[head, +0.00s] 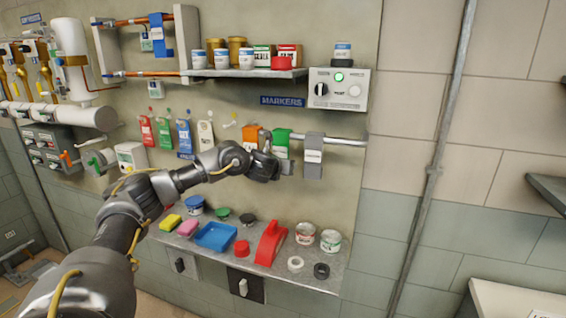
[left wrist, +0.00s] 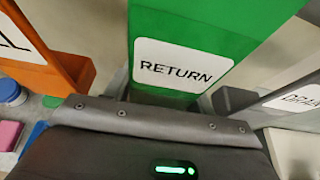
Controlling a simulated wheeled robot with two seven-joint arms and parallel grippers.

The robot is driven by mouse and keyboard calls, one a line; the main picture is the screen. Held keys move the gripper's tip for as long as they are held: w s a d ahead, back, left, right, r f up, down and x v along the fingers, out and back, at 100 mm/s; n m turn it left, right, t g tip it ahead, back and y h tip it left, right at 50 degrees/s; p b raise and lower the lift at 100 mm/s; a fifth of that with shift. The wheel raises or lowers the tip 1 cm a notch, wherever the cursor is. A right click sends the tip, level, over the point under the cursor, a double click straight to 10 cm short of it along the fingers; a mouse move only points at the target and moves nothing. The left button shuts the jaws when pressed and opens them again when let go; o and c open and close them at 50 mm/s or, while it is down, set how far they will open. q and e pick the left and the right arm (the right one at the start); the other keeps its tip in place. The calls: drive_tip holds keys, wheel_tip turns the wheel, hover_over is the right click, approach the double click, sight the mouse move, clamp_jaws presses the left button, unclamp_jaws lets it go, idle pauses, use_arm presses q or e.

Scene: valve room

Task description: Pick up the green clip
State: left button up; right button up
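The green clip (head: 281,140) hangs on a horizontal rail on the wall panel, between an orange clip and a grey clip. In the left wrist view the green clip (left wrist: 215,28) fills the upper middle, with a white label reading RETURN. My left gripper (head: 282,167) is at the lower part of the green clip and covers some of it. The wrist view shows the dark gripper body just below the label, but its fingertips are hidden, so I cannot tell whether it is open or touching. My right gripper is in neither view.
The orange clip (head: 251,133) and the grey clip (head: 313,150) hang close on either side. Below is a shelf with a blue tray (head: 215,236), a red holder (head: 270,243) and several small tubs. Above are a shelf (head: 245,73) of jars and a control box (head: 339,89).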

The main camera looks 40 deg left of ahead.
sight(280, 147)
use_arm(q)
drive_tip(key=c, duration=0.5)
drive_tip(key=shift+s+d+r+b, duration=0.1)
drive_tip(key=shift+r+b, duration=0.1)
drive_tip(key=shift+b, duration=0.45)
wheel_tip(280, 147, up, 6)
drive_tip(key=shift+f+b, duration=0.1)
drive_tip(key=shift+b, duration=1)
drive_tip(key=s, duration=0.2)
drive_tip(key=s+d+b, duration=0.1)
drive_tip(key=s, duration=0.1)
drive_tip(key=s+d+b, duration=0.1)
drive_tip(key=shift+s+r, duration=0.35)
drive_tip(key=shift+s, duration=0.05)
drive_tip(key=shift+s+d+p, duration=0.75)
drive_tip(key=shift+s+p, duration=0.6)
drive_tip(key=shift+s, duration=0.8)
drive_tip(key=shift+s+d+p, duration=0.7)
drive_tip(key=shift+s+p, duration=0.7)
drive_tip(key=shift+s, duration=0.75)
drive_tip(key=shift+s+d+p, duration=0.75)
drive_tip(key=shift+s+p, duration=0.6)
drive_tip(key=shift+s, duration=0.8)
